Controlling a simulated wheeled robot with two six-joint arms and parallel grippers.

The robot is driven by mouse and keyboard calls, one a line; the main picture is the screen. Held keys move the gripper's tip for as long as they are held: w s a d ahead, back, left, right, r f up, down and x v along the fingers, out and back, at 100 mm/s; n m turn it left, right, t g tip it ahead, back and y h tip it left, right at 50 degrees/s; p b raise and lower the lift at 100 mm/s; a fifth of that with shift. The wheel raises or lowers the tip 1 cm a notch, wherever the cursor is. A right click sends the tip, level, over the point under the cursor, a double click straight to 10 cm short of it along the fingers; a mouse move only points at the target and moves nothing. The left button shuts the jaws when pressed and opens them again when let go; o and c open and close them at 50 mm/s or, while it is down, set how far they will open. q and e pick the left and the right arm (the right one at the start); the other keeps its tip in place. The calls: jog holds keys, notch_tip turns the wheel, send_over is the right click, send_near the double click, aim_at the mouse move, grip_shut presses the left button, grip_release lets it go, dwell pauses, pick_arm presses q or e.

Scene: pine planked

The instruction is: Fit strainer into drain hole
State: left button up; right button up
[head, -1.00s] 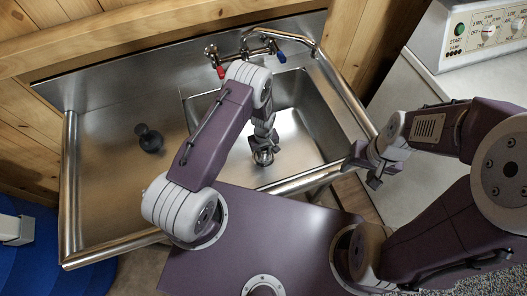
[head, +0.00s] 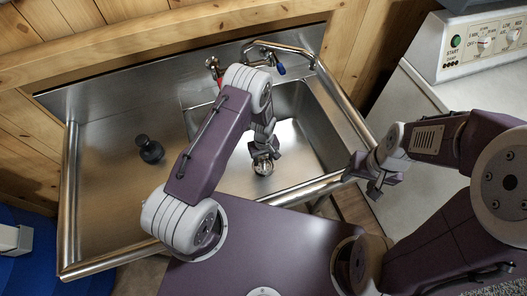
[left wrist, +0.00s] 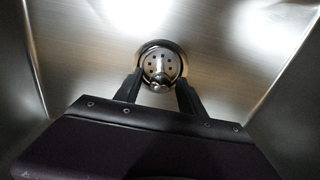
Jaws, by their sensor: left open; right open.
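The strainer (left wrist: 160,63) is a round metal disc with small holes and a knob. In the left wrist view it lies inside the shiny ring of the drain hole (left wrist: 181,60), looking about level with it. The drain area also shows in the head view (head: 262,168), partly hidden by my gripper. My left gripper (head: 264,156) is open just above it in the basin. In the left wrist view its fingers (left wrist: 160,86) are apart, on either side of the knob, without clear contact. My right gripper (head: 372,182) is open and empty, outside the basin at the right.
The steel sink has a basin (head: 304,128) with a raised front rim and a drainboard (head: 110,190) at the left. A dark stopper-like object (head: 150,150) stands on the drainboard. Taps (head: 262,56) are at the back. A white appliance (head: 425,95) stands at the right.

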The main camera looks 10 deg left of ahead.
pick_arm(q)
notch_tip(320, 180, up, 10)
jog(key=shift+f, duration=0.1)
jog(key=s+a+r+m, duration=0.2)
jog(key=s+r+m, duration=0.1)
jog(key=s+r, duration=0.3)
jog(key=s+a+r+m+t, duration=0.1)
jog(key=s+a+r+m, duration=0.2)
jog(key=s+r, duration=0.4)
notch_tip(320, 180, up, 5)
jog(key=shift+s+a+f+m, duration=0.15)
jog(key=shift+a+f+m, duration=0.05)
jog(key=shift+a+m, duration=0.15)
